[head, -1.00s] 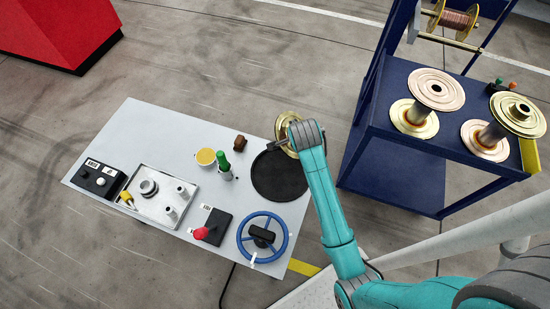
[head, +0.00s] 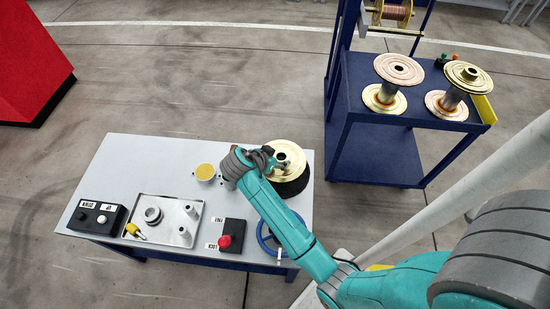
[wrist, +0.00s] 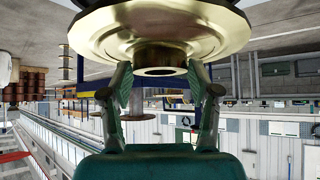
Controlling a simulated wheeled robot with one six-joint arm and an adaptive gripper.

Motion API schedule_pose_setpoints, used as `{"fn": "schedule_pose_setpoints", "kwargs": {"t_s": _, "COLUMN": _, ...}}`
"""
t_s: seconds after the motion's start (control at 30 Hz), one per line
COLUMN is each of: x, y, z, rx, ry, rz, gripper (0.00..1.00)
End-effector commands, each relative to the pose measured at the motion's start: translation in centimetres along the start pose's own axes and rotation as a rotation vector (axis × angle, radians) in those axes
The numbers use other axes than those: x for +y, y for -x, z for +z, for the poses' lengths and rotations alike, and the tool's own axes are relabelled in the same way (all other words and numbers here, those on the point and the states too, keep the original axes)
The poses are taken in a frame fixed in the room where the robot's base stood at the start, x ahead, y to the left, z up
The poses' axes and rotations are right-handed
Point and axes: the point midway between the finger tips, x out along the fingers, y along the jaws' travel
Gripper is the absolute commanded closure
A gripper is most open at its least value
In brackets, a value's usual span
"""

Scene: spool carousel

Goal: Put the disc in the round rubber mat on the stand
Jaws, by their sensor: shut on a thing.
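The disc (head: 298,165) is a brass-coloured flanged plate with a round hub and a centre hole. My gripper (wrist: 160,72) is shut on its hub, one finger on each side, and the disc spans the top of the wrist view (wrist: 215,32). In the head view my gripper (head: 272,161) comes at the disc from the left. The round black rubber mat (head: 292,189) lies on the grey stand (head: 125,158). The disc overlaps the mat and hides its far part; only the near edge shows. I cannot tell whether they touch.
A blue rack (head: 345,100) with spools is beyond, at right.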

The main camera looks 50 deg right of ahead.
Motion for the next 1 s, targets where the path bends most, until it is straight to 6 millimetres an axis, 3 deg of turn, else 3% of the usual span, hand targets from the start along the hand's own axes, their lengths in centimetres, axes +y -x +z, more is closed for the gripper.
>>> {"fn": "schedule_pose_setpoints", "kwargs": {"t_s": 0.7, "x": 0.0, "y": -4.0, "z": 4.0, "rx": -0.001, "ry": -0.002, "rz": -0.001, "gripper": 1.0}}
{"fn": "schedule_pose_setpoints", "kwargs": {"t_s": 1.0, "x": 0.0, "y": -4.7, "z": 4.7, "rx": -0.001, "ry": -0.002, "rz": -0.002, "gripper": 1.0}}
